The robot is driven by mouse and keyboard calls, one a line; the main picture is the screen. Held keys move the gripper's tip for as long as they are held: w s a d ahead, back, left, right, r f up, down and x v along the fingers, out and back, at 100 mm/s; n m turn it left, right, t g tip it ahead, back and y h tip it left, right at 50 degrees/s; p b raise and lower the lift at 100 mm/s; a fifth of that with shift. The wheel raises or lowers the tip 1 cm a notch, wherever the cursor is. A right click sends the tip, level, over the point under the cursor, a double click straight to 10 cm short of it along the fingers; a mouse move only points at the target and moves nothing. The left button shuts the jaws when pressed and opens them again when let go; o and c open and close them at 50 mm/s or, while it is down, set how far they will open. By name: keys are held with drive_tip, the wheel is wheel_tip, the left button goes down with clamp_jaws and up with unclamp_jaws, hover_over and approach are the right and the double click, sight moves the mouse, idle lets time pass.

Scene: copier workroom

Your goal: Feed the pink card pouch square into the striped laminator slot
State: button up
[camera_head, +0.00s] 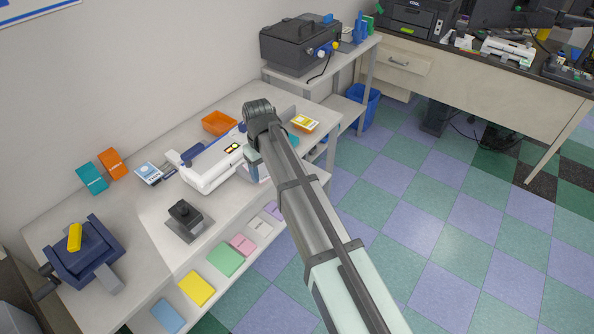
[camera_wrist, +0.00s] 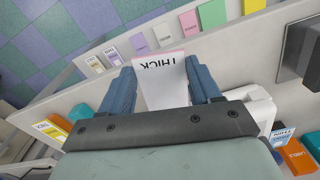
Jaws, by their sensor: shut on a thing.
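My gripper (camera_wrist: 160,72) is shut on a white card pouch with a pinkish edge (camera_wrist: 164,86), printed "THICK", which reads upside down in the wrist view. The pouch sticks out beyond the two blue fingers. In the head view my gripper (camera_head: 252,163) is at the right end of the white laminator (camera_head: 203,180), and the arm hides most of the pouch. The laminator has a dark panel with yellow buttons on top. Part of its white body shows right of the fingers in the wrist view (camera_wrist: 263,108). I cannot make out the striped slot or whether the pouch touches it.
Coloured pads, including yellow (camera_head: 197,289) and green (camera_head: 225,259), lie along the bench's front. An orange tray (camera_head: 218,123) stands behind the laminator. A dark block device (camera_head: 185,214) stands in front of it. A blue vise-like device (camera_head: 82,257) is at left.

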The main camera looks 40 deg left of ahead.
sight(261, 171)
drive_tip(key=shift+a+n, duration=0.5)
drive_tip(key=shift+a, duration=0.25)
drive_tip(key=shift+w+a+n, duration=0.15)
drive_tip(key=shift+n, duration=0.55)
drive_tip(key=shift+f, duration=0.15)
drive_tip(key=shift+f, duration=1.15)
drive_tip(key=shift+a, duration=0.1)
drive_tip(key=shift+a+f, duration=0.1)
drive_tip(key=shift+a, duration=1)
drive_tip(key=shift+a, duration=0.1)
